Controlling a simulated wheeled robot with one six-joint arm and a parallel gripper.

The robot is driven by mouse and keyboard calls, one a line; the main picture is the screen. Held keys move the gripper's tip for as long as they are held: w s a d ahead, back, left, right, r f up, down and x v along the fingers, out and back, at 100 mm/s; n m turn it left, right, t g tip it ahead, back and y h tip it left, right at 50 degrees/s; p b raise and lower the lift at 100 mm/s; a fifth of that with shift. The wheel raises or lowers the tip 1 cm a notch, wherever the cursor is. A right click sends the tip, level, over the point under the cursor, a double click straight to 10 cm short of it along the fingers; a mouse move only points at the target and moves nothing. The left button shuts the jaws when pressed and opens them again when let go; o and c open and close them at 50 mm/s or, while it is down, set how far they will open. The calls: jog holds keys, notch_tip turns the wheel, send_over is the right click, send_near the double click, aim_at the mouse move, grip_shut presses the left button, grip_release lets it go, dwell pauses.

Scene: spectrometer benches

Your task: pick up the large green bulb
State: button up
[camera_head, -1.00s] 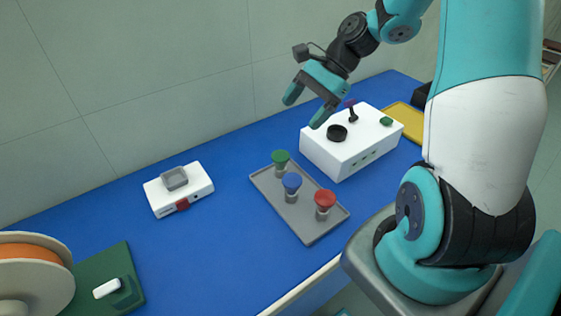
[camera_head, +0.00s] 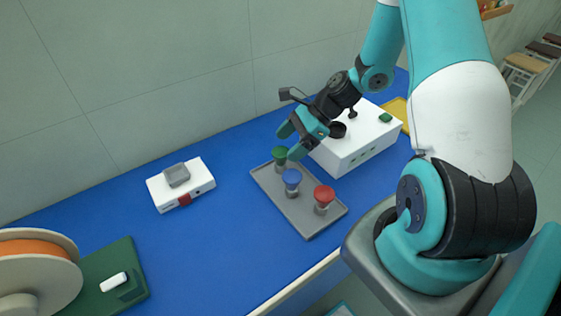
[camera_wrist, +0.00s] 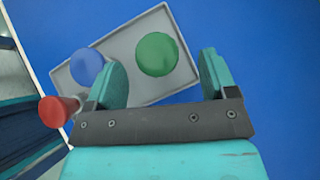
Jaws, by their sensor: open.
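The green bulb (camera_head: 280,153) stands upright at the far end of a grey tray (camera_head: 266,186) on the blue bench. In the wrist view the green bulb (camera_wrist: 157,54) shows as a round dome between and just beyond my two open fingers. My gripper (camera_head: 290,142) is open and empty, tilted down just above the green bulb; it also shows in the wrist view (camera_wrist: 163,80). I cannot tell whether a finger touches the bulb. A blue bulb (camera_head: 291,177) and a red bulb (camera_head: 324,194) stand in the same tray.
A white box (camera_head: 352,152) with a black knob and green button stands close right of my gripper. A small white device (camera_head: 180,186) sits left of the tray. A green board (camera_head: 112,281) and an orange spool (camera_head: 36,247) are at lower left. Bare blue bench lies between.

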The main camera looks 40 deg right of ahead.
aim_at(281, 150)
jog(key=p+x, duration=0.1)
jog(key=x, duration=0.4)
jog(key=shift+s+a, duration=0.15)
jog(key=shift+a, duration=0.05)
jog(key=c, duration=1)
jog(key=shift+r, duration=0.1)
